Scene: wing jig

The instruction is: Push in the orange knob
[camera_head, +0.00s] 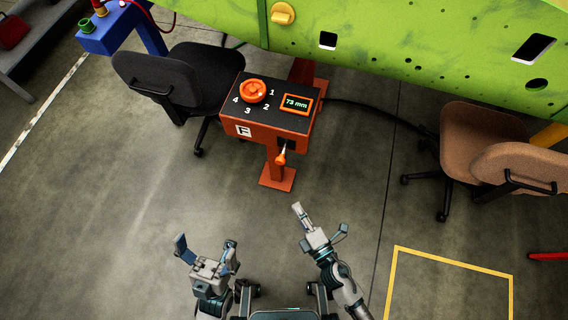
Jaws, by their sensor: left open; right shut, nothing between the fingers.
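A round orange knob (253,91) sits on the black top of an orange pedestal box (272,122), with the numbers 1 to 4 around it. A small display (296,103) beside it reads 73 mm. A small orange-tipped lever (281,157) sticks out of a dark slot in the front face of the box. My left gripper (206,247) is open and empty, in front of the box and to its left. My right gripper (299,212) is shut and empty, in front of the box and slightly to its right. Neither touches the box.
A black chair (183,78) stands close to the left of the box. A brown chair (487,140) stands at the right. A green wing panel (420,50) spans the back. A yellow floor outline (450,262) lies at the lower right. The floor between my grippers and the box is clear.

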